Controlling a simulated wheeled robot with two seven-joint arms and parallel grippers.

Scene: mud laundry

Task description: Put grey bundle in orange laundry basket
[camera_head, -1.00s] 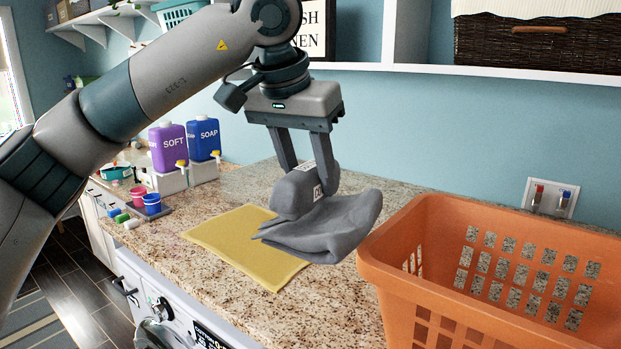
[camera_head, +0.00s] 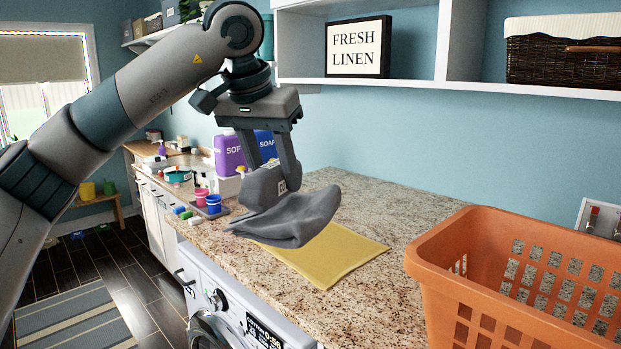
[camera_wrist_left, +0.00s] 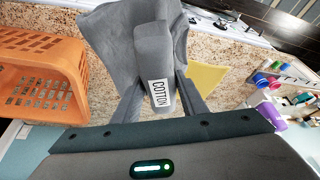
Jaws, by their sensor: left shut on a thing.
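The grey bundle (camera_head: 295,220) is a folded grey cloth with a thick roll and a white label, which reads "COTTON" in the left wrist view (camera_wrist_left: 140,45). My left gripper (camera_head: 268,180) is shut on the roll and holds the bundle above the counter, in front of a yellow cloth. The loose part of the bundle hangs to the right. The orange laundry basket (camera_head: 440,262) stands on the counter at the right in the head view, with a gap between it and the bundle. It also shows at the left of the left wrist view (camera_wrist_left: 70,55). My right gripper is not in view.
The yellow cloth (camera_head: 340,258) lies flat on the granite counter (camera_head: 385,210). Purple (camera_head: 228,153) and blue (camera_head: 266,146) jugs and small coloured cups stand further left. A wall shelf (camera_head: 430,86) runs above. A machine front is below the counter edge.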

